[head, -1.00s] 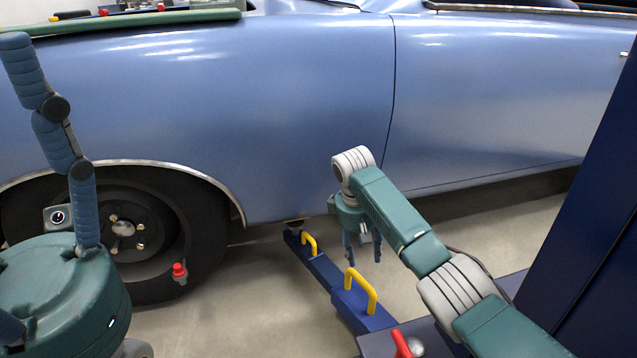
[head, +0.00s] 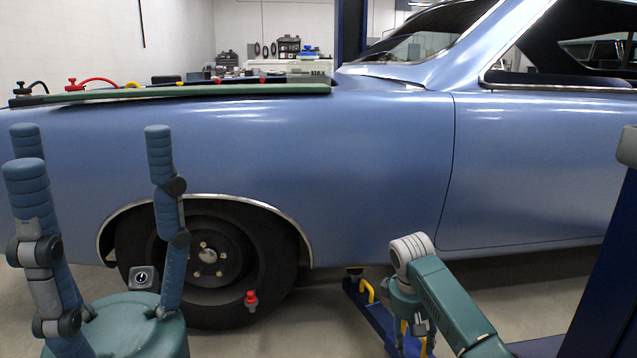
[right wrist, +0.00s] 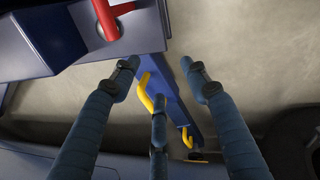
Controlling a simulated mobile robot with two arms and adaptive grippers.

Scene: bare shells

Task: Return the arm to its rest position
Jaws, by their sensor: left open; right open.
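My left gripper (head: 88,148) stands at the left of the head view, its several blue fingers pointing up and spread wide, with nothing between them. It is in front of the car's front wheel. My right gripper (head: 412,340) hangs at the lower middle right, pointing down beside the car's sill. In the right wrist view (right wrist: 160,80) its three blue fingers are apart and empty, above the blue lift arm (right wrist: 176,95) with yellow handles.
The blue car (head: 330,180) fills the view behind both arms. A dark blue lift post (head: 610,270) stands at the right. A green-edged mat (head: 190,92) lies on the fender. A red-topped part (head: 251,298) shows against the wheel (head: 208,257). Floor shows between.

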